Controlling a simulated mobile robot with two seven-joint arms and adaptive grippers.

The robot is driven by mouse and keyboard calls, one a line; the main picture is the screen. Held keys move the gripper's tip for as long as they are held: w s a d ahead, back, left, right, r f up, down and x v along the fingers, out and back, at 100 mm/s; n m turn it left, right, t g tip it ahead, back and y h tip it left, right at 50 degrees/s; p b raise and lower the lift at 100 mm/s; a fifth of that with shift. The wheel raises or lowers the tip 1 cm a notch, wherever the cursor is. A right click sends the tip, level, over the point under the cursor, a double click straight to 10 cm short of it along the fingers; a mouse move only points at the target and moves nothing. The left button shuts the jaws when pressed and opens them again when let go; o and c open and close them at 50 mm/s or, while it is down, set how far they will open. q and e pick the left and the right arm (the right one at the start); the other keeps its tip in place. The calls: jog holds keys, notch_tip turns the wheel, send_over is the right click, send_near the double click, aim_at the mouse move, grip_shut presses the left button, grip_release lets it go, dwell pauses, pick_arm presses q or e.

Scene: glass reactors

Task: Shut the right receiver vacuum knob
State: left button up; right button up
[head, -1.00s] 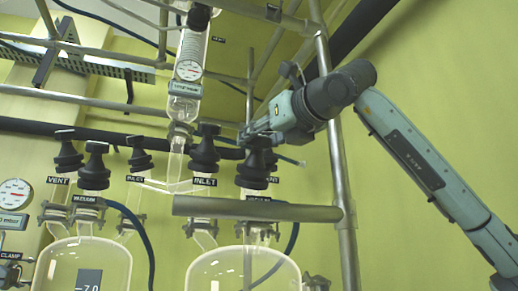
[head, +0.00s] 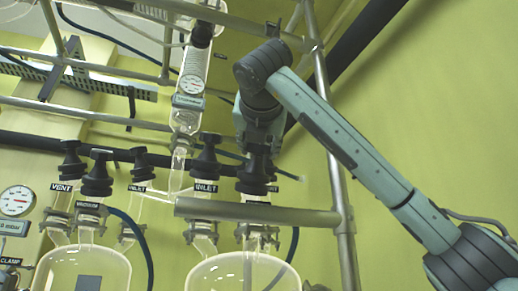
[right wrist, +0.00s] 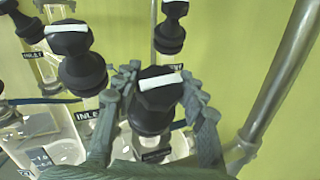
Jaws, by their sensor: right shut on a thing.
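The right receiver vacuum knob (head: 255,176) is a black faceted knob on a valve above the right glass vessel (head: 243,274). In the right wrist view the knob (right wrist: 152,108) stands between my fingers, with a white bar across its top running roughly left to right. My right gripper (head: 258,143) comes down on it from above and is shut on it; in the wrist view the gripper (right wrist: 160,78) has a finger on each side. The label below it in the wrist view is too blurred to read. My left gripper is not in view.
The inlet knob (head: 205,155) stands close to the left of the held knob. A horizontal metal bar (head: 285,214) crosses in front of the valve, joined to an upright pole (head: 341,190) on the right. A glass column (head: 188,88) rises behind. The wall side at right is open.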

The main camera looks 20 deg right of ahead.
jog(key=shift+m+h, duration=0.3)
jog(key=shift+h, duration=0.1)
jog(key=o, duration=1.2)
jog(key=shift+c, duration=0.2)
jog(key=v, duration=1.2)
jog(key=shift+r, duration=0.15)
